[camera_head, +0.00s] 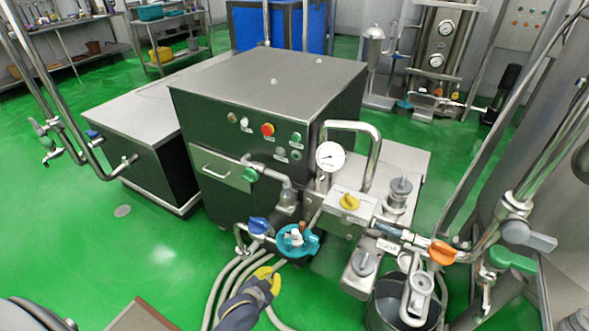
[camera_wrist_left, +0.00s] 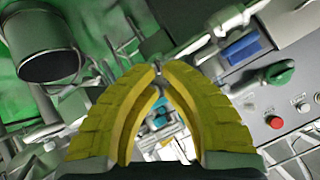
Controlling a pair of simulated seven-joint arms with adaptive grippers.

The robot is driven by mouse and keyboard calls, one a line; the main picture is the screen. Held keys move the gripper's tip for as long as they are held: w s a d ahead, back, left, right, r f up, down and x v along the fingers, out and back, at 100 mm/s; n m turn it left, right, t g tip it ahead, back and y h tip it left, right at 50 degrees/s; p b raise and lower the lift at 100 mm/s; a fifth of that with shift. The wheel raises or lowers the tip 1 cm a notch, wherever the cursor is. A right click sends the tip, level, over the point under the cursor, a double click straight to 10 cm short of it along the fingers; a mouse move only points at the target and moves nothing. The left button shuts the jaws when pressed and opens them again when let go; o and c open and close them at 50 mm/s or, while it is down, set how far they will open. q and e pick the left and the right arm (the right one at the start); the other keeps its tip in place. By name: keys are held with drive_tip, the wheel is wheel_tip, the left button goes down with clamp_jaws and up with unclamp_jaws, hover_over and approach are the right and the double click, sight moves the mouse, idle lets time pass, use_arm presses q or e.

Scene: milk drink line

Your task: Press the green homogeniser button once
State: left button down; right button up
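A green button (camera_head: 296,137) sits at the panel's right end, to the right of the red button (camera_head: 267,129). A second small greenish button (camera_head: 295,154) is just below it. My left gripper (camera_head: 268,275), with yellow fingers, is low in front of the cabinet, well below and apart from the panel. In the left wrist view, its fingertips (camera_wrist_left: 161,68) come together with nothing seen between them. The red button (camera_wrist_left: 273,121) shows there at right; I cannot make out the green button. My right gripper is not in view.
A blue valve handle (camera_head: 258,225), teal fitting (camera_head: 297,239) and hoses lie near my left gripper. A green-handled valve (camera_head: 250,174) juts out below the buttons.

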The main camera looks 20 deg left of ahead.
sight(295, 138)
use_arm(q)
drive_tip(key=w+r+n+t+h, duration=0.1)
drive_tip(key=w+r+t, duration=0.2)
drive_tip(key=w+r, duration=0.55)
drive_tip(key=w+r+t, duration=0.4)
drive_tip(key=w+r, duration=0.2)
drive_tip(key=r, duration=0.5)
drive_tip(key=w+a+r+n+t+y, duration=0.5)
drive_tip(key=w+a+r+n+y, duration=0.2)
drive_tip(key=w+r, duration=0.3)
drive_tip(key=shift+w+r+n, duration=0.15)
drive_tip(key=shift+r+n, duration=0.35)
drive_tip(key=shift+r, duration=0.65)
drive_tip(key=shift+w+d, duration=0.1)
drive_tip(key=w+d, duration=0.1)
drive_tip(key=w, duration=0.7)
drive_tip(key=shift+w+d, duration=0.2)
drive_tip(key=shift+d, duration=0.1)
